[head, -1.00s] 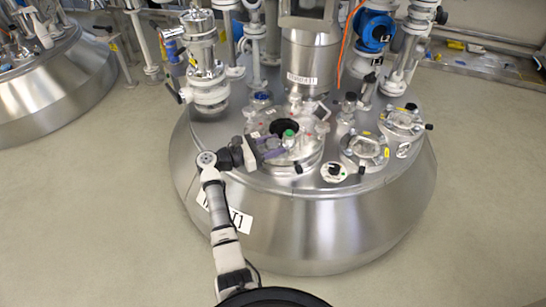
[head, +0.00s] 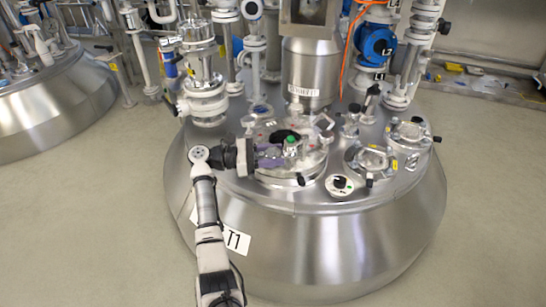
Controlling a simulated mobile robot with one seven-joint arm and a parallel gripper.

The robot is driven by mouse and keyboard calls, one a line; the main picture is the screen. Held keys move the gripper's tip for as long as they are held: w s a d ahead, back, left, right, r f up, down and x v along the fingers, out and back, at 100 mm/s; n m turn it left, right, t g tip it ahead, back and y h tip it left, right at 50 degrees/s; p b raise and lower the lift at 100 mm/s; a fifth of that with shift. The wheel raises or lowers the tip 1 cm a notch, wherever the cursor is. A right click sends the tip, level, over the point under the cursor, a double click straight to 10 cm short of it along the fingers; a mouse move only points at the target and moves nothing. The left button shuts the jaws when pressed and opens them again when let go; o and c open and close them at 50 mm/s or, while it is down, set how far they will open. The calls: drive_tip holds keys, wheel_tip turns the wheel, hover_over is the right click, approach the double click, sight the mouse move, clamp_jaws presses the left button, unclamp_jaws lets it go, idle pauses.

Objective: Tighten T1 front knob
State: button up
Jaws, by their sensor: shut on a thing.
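The T1 reactor (head: 330,250) is a large steel vessel with a white T1 label (head: 236,240) on its front left. A round lid (head: 308,168) on its top has a dark round opening. My gripper (head: 282,152) reaches over the lid from the left. Its purplish fingers are shut on a small knob with a green top (head: 291,140). The fingers partly cover this knob, and its turned angle is too small to tell.
Behind the lid stand a steel cylinder (head: 311,72), pipes and a blue L2 instrument (head: 376,42). A valve (head: 208,100) stands at the left. Clamped ports (head: 369,160) and a white round fitting (head: 340,185) lie to the right. The floor in front is clear.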

drive_tip(key=shift+r, duration=0.1)
drive_tip(key=o, duration=1)
drive_tip(key=s+a, duration=0.1)
drive_tip(key=a, duration=1.2)
drive_tip(key=shift+s+a+b, duration=0.25)
drive_tip(key=shift+a+b, duration=0.15)
drive_tip(key=shift+b, duration=0.05)
